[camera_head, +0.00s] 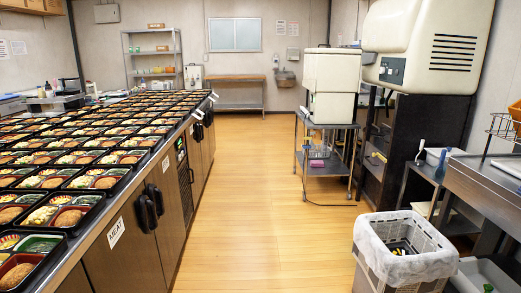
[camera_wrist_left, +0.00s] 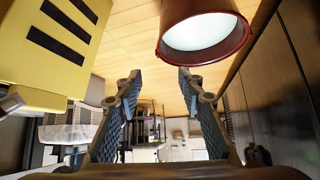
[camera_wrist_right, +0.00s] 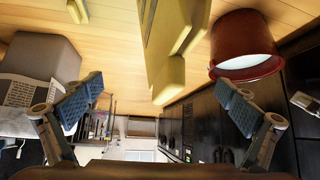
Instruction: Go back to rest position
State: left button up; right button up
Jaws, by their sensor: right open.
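Neither gripper shows in the head view. In the left wrist view my left gripper (camera_wrist_left: 156,82) has its two fingers apart, with nothing between them. In the right wrist view my right gripper (camera_wrist_right: 159,86) is open wide and empty. Rows of filled black bento trays (camera_head: 85,158) cover the long counter at the left of the head view. Both grippers are clear of the trays, and no tray shows in either wrist view.
A wooden floor aisle (camera_head: 255,200) lies open ahead. Dark cabinets (camera_head: 130,235) with handles border its left. At right stand a wheeled cart (camera_head: 325,160) with a white machine (camera_head: 330,85), a lined bin (camera_head: 400,255) and a metal table (camera_head: 490,185). A red bucket-like object (camera_wrist_left: 200,35) shows in the wrist views.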

pick_arm(q)
jog(key=s+a+f+g+p, duration=0.2)
jog(key=s+f+p, duration=0.1)
jog(key=s, duration=0.7)
jog(key=s+a+f+g+y+p, duration=0.1)
jog(key=s+a+f+g+p, duration=0.2)
jog(key=s, duration=0.8)
jog(key=s+a+f+g+y+p, duration=0.1)
jog(key=s+a+f+g+p, duration=0.1)
jog(key=s+p, duration=0.4)
jog(key=s+a+g, duration=0.1)
jog(key=s, duration=0.3)
jog(key=shift+s+f, duration=0.35)
jog(key=shift+f, duration=0.05)
pick_arm(e)
jog(key=s+d+f+g, duration=0.2)
jog(key=s+f, duration=0.1)
jog(key=s, duration=0.7)
jog(key=s+d+f+g+h, duration=0.1)
jog(key=s+d+f+g, duration=0.2)
jog(key=s, duration=0.8)
jog(key=s+d+f+g+h, duration=0.1)
jog(key=s+d+f+g, duration=0.1)
jog(key=s, duration=0.8)
jog(key=shift+s+d+f+g, duration=0.35)
jog(key=shift+d+f+g, duration=0.05)
jog(key=shift+d+g, duration=0.1)
